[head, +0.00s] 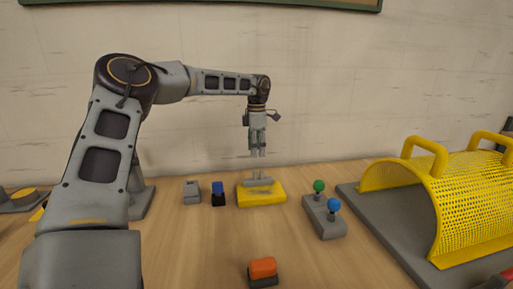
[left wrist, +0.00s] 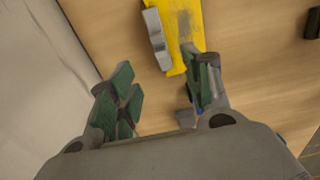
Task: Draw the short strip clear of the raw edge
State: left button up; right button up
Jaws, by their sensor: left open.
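A flat yellow block (head: 262,197) lies on the table, with a small grey piece (head: 258,183) at its back edge. In the left wrist view the yellow block (left wrist: 187,50) has a worn grey patch, and the grey piece (left wrist: 157,40) lies along its left side. I cannot tell whether this grey piece is the short strip, and no raw edge is clear. My left gripper (head: 258,153) points down above the block, apart from it. Its green-padded fingers (left wrist: 160,88) are open with nothing between them. My right gripper is not in view.
Left of the block stand a blue-topped block (head: 218,196) and a grey block (head: 192,192). To the right are a grey base (head: 327,222) with green and blue knobs and a yellow mesh guard (head: 450,200). An orange-topped block (head: 262,270) is in front.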

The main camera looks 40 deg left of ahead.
pick_arm(q)
jog(key=b, duration=0.2)
send_over(256, 179)
jog(key=f, duration=0.4)
jog(key=w+f, duration=0.1)
jog(key=f, duration=0.2)
jog(key=shift+a, duration=0.35)
notch_tip(256, 179, down, 5)
jog(key=shift+r+b, duration=0.1)
jog(key=shift+b, duration=0.5)
jog(key=shift+f, duration=0.9)
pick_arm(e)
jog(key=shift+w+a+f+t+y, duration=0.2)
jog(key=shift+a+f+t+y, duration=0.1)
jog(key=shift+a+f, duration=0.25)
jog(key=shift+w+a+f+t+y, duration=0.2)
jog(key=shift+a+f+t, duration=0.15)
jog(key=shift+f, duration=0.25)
pick_arm(q)
jog(key=c, duration=1.1)
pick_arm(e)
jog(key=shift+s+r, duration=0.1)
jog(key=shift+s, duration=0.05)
